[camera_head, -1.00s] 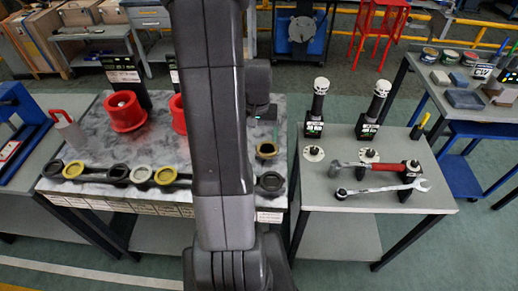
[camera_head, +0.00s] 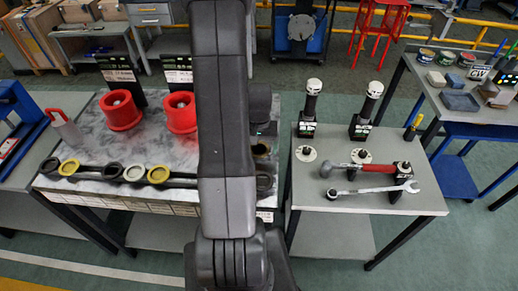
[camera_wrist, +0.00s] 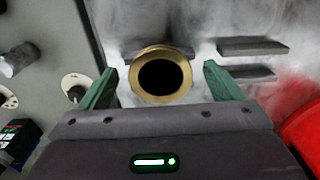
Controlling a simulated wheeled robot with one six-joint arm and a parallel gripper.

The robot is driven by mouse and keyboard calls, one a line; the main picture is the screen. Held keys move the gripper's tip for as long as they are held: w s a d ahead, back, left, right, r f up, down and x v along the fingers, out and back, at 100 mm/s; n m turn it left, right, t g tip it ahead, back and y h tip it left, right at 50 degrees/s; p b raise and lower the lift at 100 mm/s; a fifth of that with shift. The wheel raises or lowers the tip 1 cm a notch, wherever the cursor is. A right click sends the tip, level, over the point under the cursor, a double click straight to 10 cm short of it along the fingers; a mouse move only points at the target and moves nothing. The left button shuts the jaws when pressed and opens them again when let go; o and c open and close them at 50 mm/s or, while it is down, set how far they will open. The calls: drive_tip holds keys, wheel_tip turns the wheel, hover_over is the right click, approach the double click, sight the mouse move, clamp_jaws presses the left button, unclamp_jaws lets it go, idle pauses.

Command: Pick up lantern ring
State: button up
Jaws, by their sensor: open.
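A brass ring (camera_wrist: 160,52) with a dark round hole shows in the wrist view, centred between my two green fingers. My gripper (camera_wrist: 160,68) is open, one finger on each side of the ring with a gap on both sides. Nothing is held. I cannot tell how far the fingers are above the ring.
Two red cups (camera_head: 122,112) stand on the marbled table (camera_head: 86,140). A row of dark and yellow rings (camera_head: 68,167) lies along its front. The grey table at right (camera_head: 390,205) holds a hammer (camera_head: 360,166), a wrench (camera_head: 375,189) and two upright black tools (camera_head: 310,105). A red cup also shows in the wrist view (camera_wrist: 303,130).

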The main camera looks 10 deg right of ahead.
drive_tip(key=c, duration=1)
drive_tip(key=shift+r, duration=0.15)
